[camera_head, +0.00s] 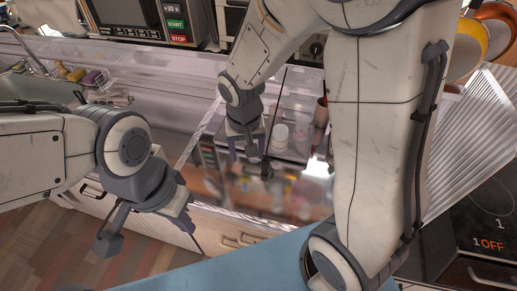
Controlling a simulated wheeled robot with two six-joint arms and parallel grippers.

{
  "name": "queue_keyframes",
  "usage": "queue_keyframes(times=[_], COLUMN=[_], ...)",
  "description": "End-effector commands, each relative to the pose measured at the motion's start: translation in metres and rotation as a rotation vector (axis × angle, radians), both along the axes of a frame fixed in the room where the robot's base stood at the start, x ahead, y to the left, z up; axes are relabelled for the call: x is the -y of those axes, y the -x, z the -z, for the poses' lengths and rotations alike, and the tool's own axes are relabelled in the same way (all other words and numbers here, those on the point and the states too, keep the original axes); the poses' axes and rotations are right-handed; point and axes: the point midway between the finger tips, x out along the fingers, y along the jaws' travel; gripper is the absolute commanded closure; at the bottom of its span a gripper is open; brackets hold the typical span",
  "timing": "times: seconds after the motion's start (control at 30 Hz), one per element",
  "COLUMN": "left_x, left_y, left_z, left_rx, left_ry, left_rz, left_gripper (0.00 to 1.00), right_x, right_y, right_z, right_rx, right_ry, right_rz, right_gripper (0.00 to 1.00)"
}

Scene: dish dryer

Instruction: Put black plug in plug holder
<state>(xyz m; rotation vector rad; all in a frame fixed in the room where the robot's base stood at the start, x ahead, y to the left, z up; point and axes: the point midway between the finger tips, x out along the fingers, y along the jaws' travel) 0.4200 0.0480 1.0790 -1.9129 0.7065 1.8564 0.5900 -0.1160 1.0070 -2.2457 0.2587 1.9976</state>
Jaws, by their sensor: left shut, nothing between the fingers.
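My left gripper (184,222) hangs from the wrist at the left, in front of the cabinet fronts. My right gripper (246,153) points down at the middle, near the transparent-walled part of the counter. I cannot tell whether it is open or shut, or whether it holds anything. A small dark piece shows just below it; I cannot tell whether it is part of the gripper. I cannot make out the black plug or the plug holder for certain.
A small white container (280,137) stands right of my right gripper. A microwave (125,15) with START and STOP buttons is at the back. A ribbed metal drainboard (475,140) and pans (496,30) are at the right. A sink faucet (22,48) is at the far left.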

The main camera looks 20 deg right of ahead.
Motion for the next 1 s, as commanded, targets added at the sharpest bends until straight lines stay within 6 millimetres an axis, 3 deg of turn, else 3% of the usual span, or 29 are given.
queue_keyframes(times=[0.1,0.3,0.5,0.77,1.0], left_x=[0.000,0.000,0.000,0.000,0.000], left_y=[0.000,0.000,0.000,0.000,0.000], left_z=[-0.003,-0.004,-0.001,0.002,0.013], left_rx=[-0.001,0.000,0.000,0.000,0.000], left_ry=[-0.001,0.000,0.000,0.000,0.000], left_rz=[0.000,0.000,0.000,0.000,0.000], left_gripper=[1.00,1.00,1.00,1.00,1.00], right_x=[0.037,0.065,0.068,0.069,0.072], right_y=[-0.032,-0.054,-0.058,-0.061,-0.062], right_z=[0.029,0.059,0.091,0.112,0.150], right_rx=[0.013,0.033,0.034,0.036,0.035], right_ry=[0.002,-0.004,-0.006,-0.006,-0.005], right_rz=[0.214,0.376,0.385,0.381,0.381], right_gripper=[0.30,0.30,0.30,0.30,0.30])
